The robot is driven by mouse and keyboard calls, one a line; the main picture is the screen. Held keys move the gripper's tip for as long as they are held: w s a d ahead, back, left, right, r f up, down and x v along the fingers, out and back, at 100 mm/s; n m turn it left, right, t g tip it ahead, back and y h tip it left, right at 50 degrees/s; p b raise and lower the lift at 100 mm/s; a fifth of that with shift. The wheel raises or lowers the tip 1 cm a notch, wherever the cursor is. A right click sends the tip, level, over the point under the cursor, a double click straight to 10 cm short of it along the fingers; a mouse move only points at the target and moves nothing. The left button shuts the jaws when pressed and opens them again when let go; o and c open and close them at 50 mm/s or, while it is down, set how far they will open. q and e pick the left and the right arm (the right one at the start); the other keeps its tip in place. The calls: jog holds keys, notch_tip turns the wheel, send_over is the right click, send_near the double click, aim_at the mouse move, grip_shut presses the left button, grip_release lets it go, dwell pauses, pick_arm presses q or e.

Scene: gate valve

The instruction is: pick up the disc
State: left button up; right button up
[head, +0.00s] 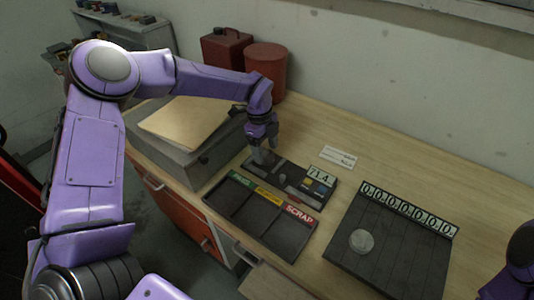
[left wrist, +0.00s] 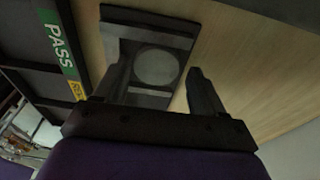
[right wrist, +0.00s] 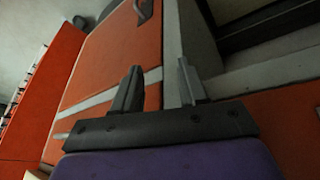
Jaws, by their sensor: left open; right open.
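A pale grey disc (head: 361,241) lies flat on the dark slatted board at the right in the head view. My left gripper (head: 263,156) is open, pointing down over the left end of a dark gauge (head: 289,182) whose display reads 71.4. In the left wrist view, a round grey face (left wrist: 157,67) on the gauge shows between the left fingers (left wrist: 160,85); I cannot tell whether it is a loose disc or part of the gauge. My right gripper (right wrist: 158,88) is open and empty, in front of orange cabinet fronts in its wrist view.
A dark sorting tray (head: 262,218) with green, yellow and red SCRAP labels lies in front of the gauge. The slatted board (head: 395,245) has a row of digits along its back. A grey box (head: 190,150), red can (head: 226,48) and red canister (head: 266,70) stand left and behind.

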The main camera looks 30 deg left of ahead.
pick_arm(q)
jog(key=shift+w+d+f, duration=0.1)
jog(key=shift+f, duration=0.55)
jog(key=shift+s, duration=0.4)
jog(key=shift+c, duration=0.3)
jog(key=shift+w+r, duration=0.1)
jog(key=shift+r, duration=0.1)
jog(key=c, duration=1.2)
